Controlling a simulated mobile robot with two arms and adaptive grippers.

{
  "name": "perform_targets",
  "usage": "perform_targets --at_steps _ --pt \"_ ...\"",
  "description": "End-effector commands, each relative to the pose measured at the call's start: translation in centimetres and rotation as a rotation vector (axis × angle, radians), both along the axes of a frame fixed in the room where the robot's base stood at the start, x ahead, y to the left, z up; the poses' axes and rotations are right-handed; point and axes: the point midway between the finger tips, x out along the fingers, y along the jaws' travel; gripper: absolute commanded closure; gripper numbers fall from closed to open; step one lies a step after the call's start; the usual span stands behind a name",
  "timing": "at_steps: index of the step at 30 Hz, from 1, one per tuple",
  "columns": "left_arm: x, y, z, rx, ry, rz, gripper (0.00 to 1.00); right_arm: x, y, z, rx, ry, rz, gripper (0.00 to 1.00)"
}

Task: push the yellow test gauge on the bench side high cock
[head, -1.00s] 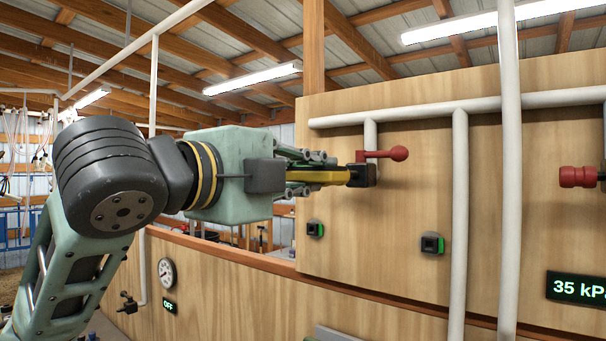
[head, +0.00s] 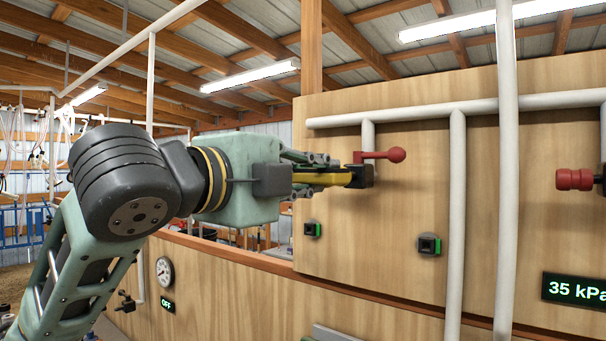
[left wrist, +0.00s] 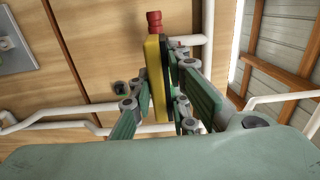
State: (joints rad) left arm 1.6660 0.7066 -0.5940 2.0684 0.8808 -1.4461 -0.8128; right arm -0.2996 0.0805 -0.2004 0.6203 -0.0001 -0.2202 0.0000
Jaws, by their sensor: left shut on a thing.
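My left gripper (head: 325,176) is shut on the yellow test gauge (head: 335,180), held level with its far end toward the wooden board. In the left wrist view the gauge (left wrist: 155,85) is a yellow slab with a dark side, between the green fingers of the left gripper (left wrist: 162,80). The cock with a red ball-ended lever (head: 395,155) sits on the board at a white pipe. A black block (head: 361,176) is below the lever; the gauge's far end appears to meet it, but whether they are joined cannot be told. My right gripper is out of view.
White pipes (head: 457,220) run down the board right of the cock. Two black-and-green fittings (head: 430,245) sit lower. A second red-handled cock (head: 575,179) and a "35 kPa" display (head: 572,290) are at right. A round dial (head: 165,271) and "OFF" display (head: 168,306) are lower left.

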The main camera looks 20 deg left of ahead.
Motion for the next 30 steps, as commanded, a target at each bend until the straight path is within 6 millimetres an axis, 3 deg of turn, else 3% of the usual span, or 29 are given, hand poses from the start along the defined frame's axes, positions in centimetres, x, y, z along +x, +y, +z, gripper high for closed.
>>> perform_targets --at_steps 22,23,30 --pt "2.1 -0.8 0.1 0.0 0.0 -0.001 1.0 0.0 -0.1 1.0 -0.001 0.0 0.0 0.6" --pt "2.1 -0.8 0.1 0.0 -0.001 -0.001 0.83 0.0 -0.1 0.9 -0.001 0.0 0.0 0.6" --pt "2.1 -0.8 0.0 0.0 -0.001 -0.001 0.62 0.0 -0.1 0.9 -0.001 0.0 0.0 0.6"
